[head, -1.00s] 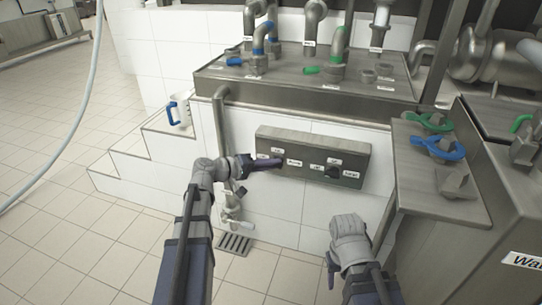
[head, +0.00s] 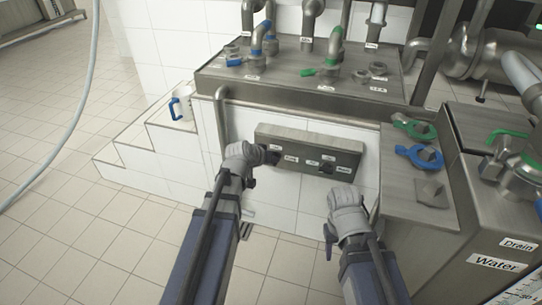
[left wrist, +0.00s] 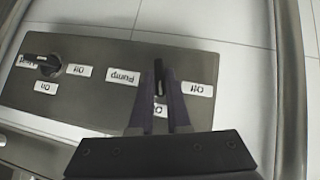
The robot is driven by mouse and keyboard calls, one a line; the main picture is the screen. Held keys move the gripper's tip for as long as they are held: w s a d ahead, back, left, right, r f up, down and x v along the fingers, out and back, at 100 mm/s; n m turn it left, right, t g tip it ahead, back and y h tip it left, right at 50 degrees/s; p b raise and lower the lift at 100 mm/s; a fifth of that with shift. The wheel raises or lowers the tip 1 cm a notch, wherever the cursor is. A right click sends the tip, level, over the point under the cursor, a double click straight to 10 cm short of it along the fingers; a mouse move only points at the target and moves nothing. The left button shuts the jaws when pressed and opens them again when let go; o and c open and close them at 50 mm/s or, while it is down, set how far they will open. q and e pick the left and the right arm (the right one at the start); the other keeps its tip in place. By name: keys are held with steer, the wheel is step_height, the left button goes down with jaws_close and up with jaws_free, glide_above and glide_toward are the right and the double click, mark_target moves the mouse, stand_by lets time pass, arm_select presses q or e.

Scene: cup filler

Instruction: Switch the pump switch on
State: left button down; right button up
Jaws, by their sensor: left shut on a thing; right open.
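The pump switch (left wrist: 160,88) is a small dark knob on a grey control panel (left wrist: 100,112), seen upside down in the left wrist view. A Pump label is left of it, an Off label right of it, and a partly hidden label below. My left gripper (left wrist: 161,82) has its dark fingers on both sides of the knob and is shut on it. I cannot tell surely which label the knob points to. In the head view my left gripper (head: 272,157) is at the panel's left part and hides the knob. My right gripper (head: 329,241) is open and empty, low in front of the wall.
A second dark knob (head: 326,169) is on the panel's right part. Steel pipes and valves stand on the counter (head: 300,92) above. A steel ledge (head: 412,200) with blue and green valve handles is at right. A mug (head: 180,106) stands on the tiled steps at left.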

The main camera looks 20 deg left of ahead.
arm_select(q)
steer(key=shift+s+d+m+y, duration=0.15)
steer(key=shift+m+y, duration=0.35)
steer(key=shift+y, duration=0.5)
steer(key=c, duration=0.9)
jaws_free()
steer(key=shift+r+p, duration=0.1)
steer(key=shift+p, duration=0.2)
steer(key=p+v, duration=0.5)
steer(key=v, duration=0.2)
steer(key=shift+s+d+r, duration=0.1)
steer(key=shift+s+r, duration=0.1)
